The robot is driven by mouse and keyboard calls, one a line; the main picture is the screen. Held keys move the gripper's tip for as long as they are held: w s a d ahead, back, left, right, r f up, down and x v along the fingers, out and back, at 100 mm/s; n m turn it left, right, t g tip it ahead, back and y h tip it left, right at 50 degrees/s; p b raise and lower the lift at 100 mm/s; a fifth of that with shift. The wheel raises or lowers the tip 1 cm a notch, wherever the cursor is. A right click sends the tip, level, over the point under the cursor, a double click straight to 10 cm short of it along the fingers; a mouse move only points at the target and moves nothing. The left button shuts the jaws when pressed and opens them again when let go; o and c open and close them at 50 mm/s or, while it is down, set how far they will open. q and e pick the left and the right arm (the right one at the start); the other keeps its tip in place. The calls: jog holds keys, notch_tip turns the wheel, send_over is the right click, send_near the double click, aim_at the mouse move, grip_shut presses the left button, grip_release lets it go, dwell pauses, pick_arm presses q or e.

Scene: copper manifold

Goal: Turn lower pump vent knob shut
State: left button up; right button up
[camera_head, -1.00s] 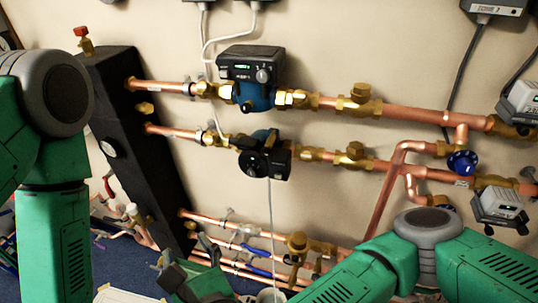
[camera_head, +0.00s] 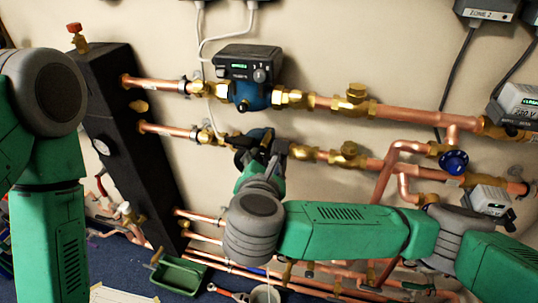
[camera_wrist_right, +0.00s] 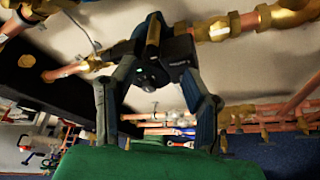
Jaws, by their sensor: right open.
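The lower pump (camera_head: 258,133), with a blue body and black head, sits in the lower copper pipe run below the upper pump (camera_head: 246,92). In the head view my right gripper (camera_head: 262,153) is in front of the lower pump and hides most of its head and knob. In the right wrist view the pump's black box (camera_wrist_right: 180,50) and round dark knob (camera_wrist_right: 152,76) show between the two spread fingers of my right gripper (camera_wrist_right: 157,85). The gripper is open. Contact with the knob cannot be told. My left arm stands at the left; its gripper is out of view.
A tall black manifold (camera_head: 125,130) stands left of the pumps. Copper pipes, brass valves and a blue valve wheel (camera_head: 453,162) are to the right. More pipes (camera_head: 300,278) run low along the wall.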

aim_at(265, 154)
jog(key=x, duration=0.5)
jog(key=shift+d, duration=0.25)
jog(key=c, duration=0.5)
jog(key=shift+w+a, duration=0.1)
jog(key=shift+a, duration=0.2)
grip_shut()
jog(key=shift+s+a+f, duration=0.1)
jog(key=shift+s+a, duration=0.15)
jog(key=shift+a, duration=0.7)
jog(key=shift+w+d, duration=0.1)
jog(key=shift+d, duration=0.35)
pick_arm(q)
jog(key=shift+a+r, duration=0.1)
jog(key=shift+a, duration=0.7)
pick_arm(e)
jog(key=shift+a, duration=0.1)
